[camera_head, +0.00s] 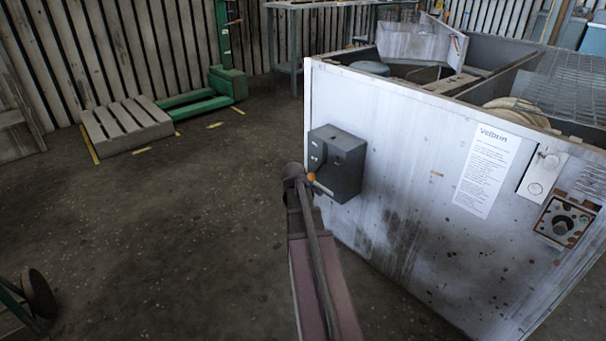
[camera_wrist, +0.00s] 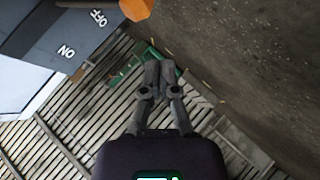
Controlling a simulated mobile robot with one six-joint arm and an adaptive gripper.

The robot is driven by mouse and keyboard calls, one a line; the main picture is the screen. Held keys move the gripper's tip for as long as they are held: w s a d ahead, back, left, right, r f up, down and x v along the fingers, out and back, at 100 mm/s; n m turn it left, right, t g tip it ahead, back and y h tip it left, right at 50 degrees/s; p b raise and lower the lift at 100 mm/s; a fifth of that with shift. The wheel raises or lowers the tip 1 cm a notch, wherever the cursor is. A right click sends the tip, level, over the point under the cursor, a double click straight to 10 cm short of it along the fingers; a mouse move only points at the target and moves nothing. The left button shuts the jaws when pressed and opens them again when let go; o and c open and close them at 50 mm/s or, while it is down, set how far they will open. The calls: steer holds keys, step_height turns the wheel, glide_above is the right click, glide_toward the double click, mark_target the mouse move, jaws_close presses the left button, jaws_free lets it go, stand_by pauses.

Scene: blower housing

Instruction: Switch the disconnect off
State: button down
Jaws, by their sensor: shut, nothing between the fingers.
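The disconnect is a dark grey box (camera_head: 345,165) on the left part of the pale housing's near face. Its lever ends in an orange tip (camera_head: 311,177), low on the box's left side. In the wrist view the box (camera_wrist: 75,30) fills the upper left, with ON and OFF lettering. The orange tip (camera_wrist: 136,9) appears at the top edge, closer in the picture to OFF than to ON. My gripper (camera_wrist: 153,72) is shut and empty, beside the box and apart from the orange tip in the wrist view. In the head view my arm's end hides the fingers.
A wooden pallet (camera_head: 127,126) and green pallet truck (camera_head: 226,85) stand at the back left. The floor left of the housing is largely clear.

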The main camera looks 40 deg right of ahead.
steer(key=a+f+p+v, duration=0.1)
steer(key=p+v, duration=0.3)
steer(key=v, duration=0.6)
stand_by(0.4)
steer(key=a+f+m+g+y+p, duration=0.25)
steer(key=a+y, duration=0.25)
steer(key=a, duration=1.4)
steer(key=s+a+g+y+p, duration=0.1)
steer(key=s+a+g+p, duration=0.2)
steer(key=a, duration=0.6)
steer(key=s+a+g+y, duration=0.2)
steer(key=s+a+g, duration=0.15)
steer(key=a, duration=0.65)
step_height(320, 180, up, 38)
steer(key=t+p, duration=0.1)
steer(key=p, duration=3.6)
steer(key=shift+s+d+p, duration=0.3)
steer(key=shift+s+p, duration=0.05)
steer(key=shift+p, duration=0.05)
steer(key=shift+s+f+m, duration=0.15)
steer(key=shift+s+m, duration=0.05)
steer(key=shift+m, duration=0.05)
